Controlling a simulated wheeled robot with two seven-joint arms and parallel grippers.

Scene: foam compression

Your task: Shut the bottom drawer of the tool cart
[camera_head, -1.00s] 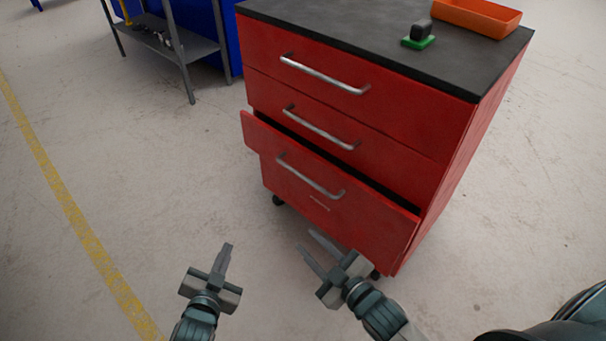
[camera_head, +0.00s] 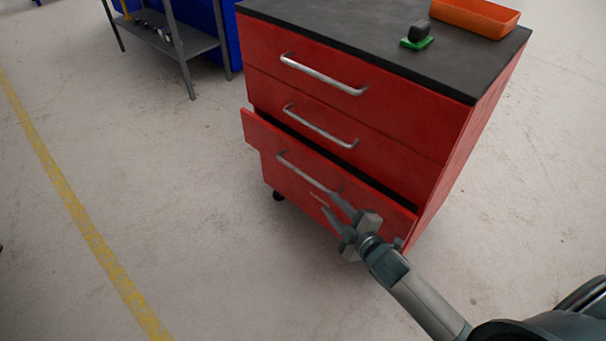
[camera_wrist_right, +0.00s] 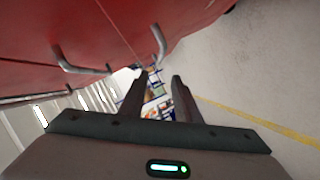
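The red tool cart (camera_head: 375,107) has three drawers with silver bar handles. The bottom drawer (camera_head: 284,172) is pulled out a little, with a dark gap along its top edge. My right gripper (camera_head: 335,203) is in front of the bottom drawer, near the right end of its handle (camera_head: 303,170). Its two fingers are spread with nothing between them. The right wrist view shows the open fingers (camera_wrist_right: 156,100) just below the red drawer fronts (camera_wrist_right: 100,35) and handles. I cannot tell whether the gripper touches the drawer. My left gripper is out of view.
The black cart top (camera_head: 380,42) carries an orange tray (camera_head: 476,14) and a small dark object on a green base (camera_head: 417,42). A grey shelf (camera_head: 170,38) stands at the back left. The floor left of the cart is clear, with a yellow line (camera_head: 75,205).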

